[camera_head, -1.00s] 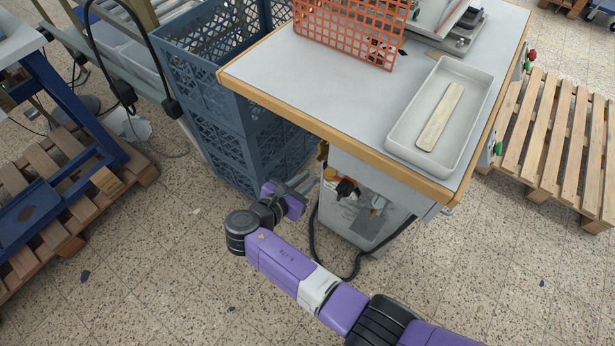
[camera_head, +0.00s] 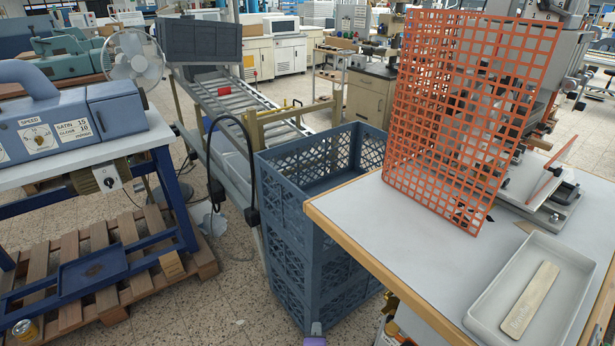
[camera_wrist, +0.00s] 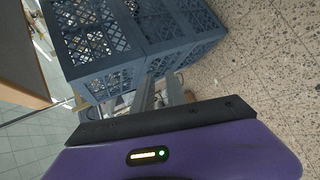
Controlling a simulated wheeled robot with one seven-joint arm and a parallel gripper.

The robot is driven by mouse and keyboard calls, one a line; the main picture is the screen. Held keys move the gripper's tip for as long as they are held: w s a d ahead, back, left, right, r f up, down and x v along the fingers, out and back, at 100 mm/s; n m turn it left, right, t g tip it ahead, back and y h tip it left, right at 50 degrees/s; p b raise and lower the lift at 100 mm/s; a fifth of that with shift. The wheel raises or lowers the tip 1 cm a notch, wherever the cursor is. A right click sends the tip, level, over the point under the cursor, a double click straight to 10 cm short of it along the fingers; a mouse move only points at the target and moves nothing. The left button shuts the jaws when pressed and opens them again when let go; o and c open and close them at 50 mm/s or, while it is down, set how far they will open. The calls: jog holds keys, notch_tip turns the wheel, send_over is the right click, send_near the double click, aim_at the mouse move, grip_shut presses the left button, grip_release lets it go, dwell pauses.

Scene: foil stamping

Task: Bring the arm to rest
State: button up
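My arm is mostly out of the head view; only a small purple piece of it shows at the bottom edge. In the wrist view my gripper (camera_wrist: 160,90) shows as two grey fingers beyond the purple wrist housing. A gap shows between the fingers and nothing is held. The fingers point toward the stacked blue-grey crates (camera_wrist: 95,45), low by the tiled floor. I cannot tell the exact distance to the crates.
In the head view the crates (camera_head: 285,215) stand against the worktable (camera_head: 350,215). An orange mesh guard (camera_head: 455,110) and a white tray (camera_head: 485,300) with a pale strip (camera_head: 530,300) are on the table. A pallet (camera_head: 90,300) lies left. Floor between is open.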

jog(key=s+d+r+m+t, duration=0.1)
jog(key=s+d+r+m, duration=0.5)
jog(key=s, duration=0.7)
jog(key=s+d+r+m+t, duration=0.1)
jog(key=s+d+r+m, duration=0.4)
jog(key=s, duration=0.8)
jog(key=s+d+r+m+t, duration=0.1)
jog(key=s+d+r+m, duration=0.5)
jog(key=s+r, duration=0.5)
jog(key=s, duration=0.2)
jog(key=shift+s+d+m+y, duration=0.35)
jog(key=shift+s+m+y, duration=0.05)
jog(key=shift+r, duration=0.1)
